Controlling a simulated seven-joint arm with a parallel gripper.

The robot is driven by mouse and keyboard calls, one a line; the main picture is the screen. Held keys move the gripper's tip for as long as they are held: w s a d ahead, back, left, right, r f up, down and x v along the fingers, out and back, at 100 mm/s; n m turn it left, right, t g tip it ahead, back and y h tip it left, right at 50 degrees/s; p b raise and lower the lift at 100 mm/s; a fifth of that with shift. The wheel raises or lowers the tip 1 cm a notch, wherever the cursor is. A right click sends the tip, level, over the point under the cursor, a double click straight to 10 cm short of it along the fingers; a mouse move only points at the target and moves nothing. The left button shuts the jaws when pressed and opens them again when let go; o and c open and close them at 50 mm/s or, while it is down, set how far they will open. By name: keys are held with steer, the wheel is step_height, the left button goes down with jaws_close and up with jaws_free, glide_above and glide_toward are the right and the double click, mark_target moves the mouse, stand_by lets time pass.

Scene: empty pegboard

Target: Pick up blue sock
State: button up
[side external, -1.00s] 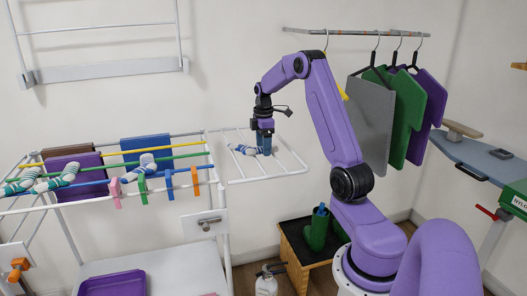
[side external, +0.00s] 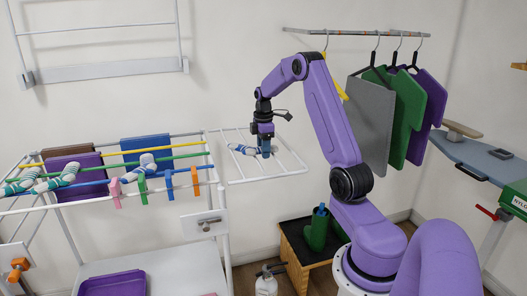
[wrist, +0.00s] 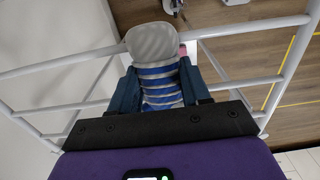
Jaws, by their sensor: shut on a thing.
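A blue-and-white striped sock (side external: 245,150) with a grey end lies across the white side rack at the right of the drying rack. It also shows in the wrist view (wrist: 158,82), between the two dark blue fingers. My gripper (side external: 266,152) is at the sock, pointing down, and is shut on it. In the wrist view my gripper (wrist: 160,92) has a finger on each side of the striped part, and the grey end sticks out beyond the fingertips. Whether the sock still touches the rack bars is unclear.
White bars of the side rack (side external: 290,172) surround my gripper. The drying rack at left holds other striped socks (side external: 148,164), cloths and coloured clothes pegs (side external: 195,181). Hanging garments (side external: 370,120) are to the right. A wooden stand (side external: 300,255) is below.

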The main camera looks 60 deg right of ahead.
step_height(320, 180, up, 9)
steer(key=shift+r, duration=0.1)
stand_by(0.3)
